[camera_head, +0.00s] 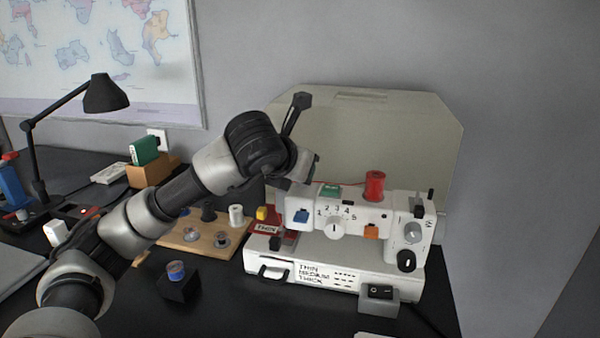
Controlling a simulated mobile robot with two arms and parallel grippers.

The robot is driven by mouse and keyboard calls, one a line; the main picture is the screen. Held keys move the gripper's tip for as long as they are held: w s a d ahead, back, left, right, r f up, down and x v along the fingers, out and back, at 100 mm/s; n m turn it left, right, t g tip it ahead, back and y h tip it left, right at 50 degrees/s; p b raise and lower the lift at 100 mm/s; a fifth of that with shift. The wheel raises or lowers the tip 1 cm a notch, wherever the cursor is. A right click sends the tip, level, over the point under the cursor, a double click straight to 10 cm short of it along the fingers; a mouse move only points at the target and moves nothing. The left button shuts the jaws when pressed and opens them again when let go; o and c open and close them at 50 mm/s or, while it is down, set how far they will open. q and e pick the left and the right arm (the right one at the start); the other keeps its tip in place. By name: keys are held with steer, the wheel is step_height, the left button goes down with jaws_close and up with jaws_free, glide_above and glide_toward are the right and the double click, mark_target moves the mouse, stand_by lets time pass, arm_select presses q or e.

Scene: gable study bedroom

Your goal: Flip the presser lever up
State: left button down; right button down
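The white sewing machine (335,210) stands on the black desk, with a red thread spool (375,186) on top and a numbered dial (334,228) on its front. A blue button (300,216) is at the left end of its head, above a dark presser foot area (286,240). I cannot make out the presser lever; the head's far left side is partly behind my arm. My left arm reaches in from the left, and its gripper (298,174) is at the upper left of the machine head. Its fingers are not clearly visible. My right gripper is not in view.
A wooden bobbin board (205,246), a red box (263,227) and a small dark block with a blue-topped spool (176,271) lie left of the machine. A black lamp (105,94) stands at the back left. A beige case lid (400,130) stands behind the machine.

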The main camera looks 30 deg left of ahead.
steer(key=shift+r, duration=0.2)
arm_select(q)
steer(key=c, duration=1)
jaws_free()
steer(key=shift+s, duration=0.1)
steer(key=v, duration=1)
steer(key=shift+s+r+p, duration=0.2)
steer(key=shift+s+p, duration=0.1)
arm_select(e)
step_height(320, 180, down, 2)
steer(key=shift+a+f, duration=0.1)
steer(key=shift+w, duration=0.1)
